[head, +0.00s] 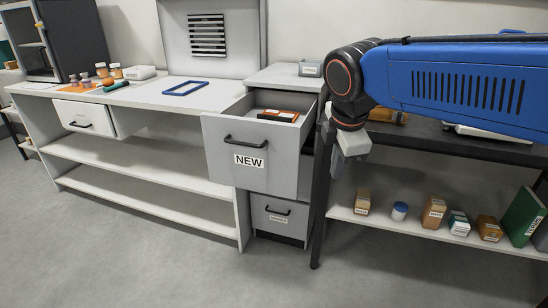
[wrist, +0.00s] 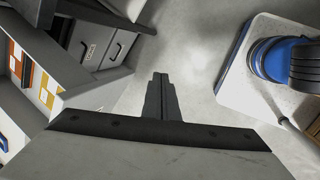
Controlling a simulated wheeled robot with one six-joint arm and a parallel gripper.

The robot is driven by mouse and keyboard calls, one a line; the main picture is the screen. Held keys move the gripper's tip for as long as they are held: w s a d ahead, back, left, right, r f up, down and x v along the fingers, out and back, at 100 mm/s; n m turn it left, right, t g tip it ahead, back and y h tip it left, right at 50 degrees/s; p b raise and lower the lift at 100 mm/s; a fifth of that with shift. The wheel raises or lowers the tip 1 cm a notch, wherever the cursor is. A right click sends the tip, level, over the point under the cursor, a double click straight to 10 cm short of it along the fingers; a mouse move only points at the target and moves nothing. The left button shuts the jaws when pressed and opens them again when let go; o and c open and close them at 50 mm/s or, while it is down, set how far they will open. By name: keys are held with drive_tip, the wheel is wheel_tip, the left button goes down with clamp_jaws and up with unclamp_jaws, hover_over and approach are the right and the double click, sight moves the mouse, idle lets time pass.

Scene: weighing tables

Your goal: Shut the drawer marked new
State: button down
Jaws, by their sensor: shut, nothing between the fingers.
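The drawer marked NEW (head: 225,160) is grey with a black bar handle and stands pulled well out of the grey cabinet. Orange and dark items (head: 278,115) lie inside it. In the wrist view the open drawer (wrist: 72,75) shows at the left, with orange, white and yellow items in it. My gripper (head: 338,166) hangs to the right of the drawer, apart from its front, in front of the dark shelf unit. In the wrist view my gripper's dark fingers (wrist: 160,82) are together, with nothing between them, over grey floor.
A lower drawer (head: 279,218) beneath is shut. A white bench (head: 150,95) with bottles and a blue frame (head: 185,88) stands left, its small drawer (head: 85,118) partly out. A shelf (head: 385,223) with boxes stands right. The floor in front is clear.

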sight(273, 156)
drive_tip(key=w+a+r+n+h, duration=0.1)
drive_tip(key=w+a+r+n, duration=0.15)
drive_tip(key=a+n, duration=0.45)
drive_tip(key=w+a+r+n, duration=0.1)
drive_tip(key=w+a+n, duration=0.35)
drive_tip(key=a, duration=0.45)
drive_tip(key=shift+n, duration=0.55)
drive_tip(key=w+f, duration=0.2)
drive_tip(key=f, duration=0.1)
drive_tip(key=w+f, duration=0.2)
drive_tip(key=f, duration=0.1)
drive_tip(key=w+d+f, duration=0.1)
drive_tip(key=f, duration=0.2)
drive_tip(key=shift+w, duration=0.4)
drive_tip(key=shift+w+d+r, duration=0.1)
drive_tip(key=shift+w+d, duration=0.05)
drive_tip(key=shift+w, duration=0.45)
drive_tip(key=shift+w, duration=0.1)
